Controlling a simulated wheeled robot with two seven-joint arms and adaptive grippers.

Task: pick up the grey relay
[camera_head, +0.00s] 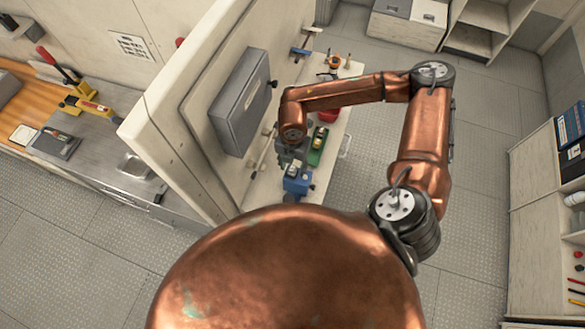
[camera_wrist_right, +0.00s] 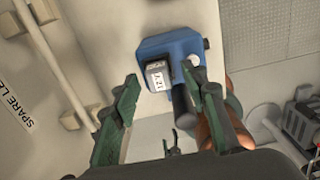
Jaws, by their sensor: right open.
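A small grey relay (camera_wrist_right: 156,76) with a white printed label sits at the edge of a blue device (camera_wrist_right: 176,50) in the right wrist view. The blue device also shows on the narrow bench in the head view (camera_head: 297,183); I cannot make out the relay there. My right gripper (camera_wrist_right: 161,75) is open, with one green finger on each side of the relay in that view. I cannot tell whether the fingers touch it. In the head view my right gripper (camera_head: 288,155) is above the bench beside the blue device, partly hidden by its own arm. My left gripper is not in view.
A green device (camera_head: 317,148) and a red item (camera_head: 328,115) stand close by on the pale bench (camera_head: 333,168). A grey wall box (camera_head: 240,100) juts from the panel left of my arm. Open metal floor (camera_head: 484,165) lies to the right.

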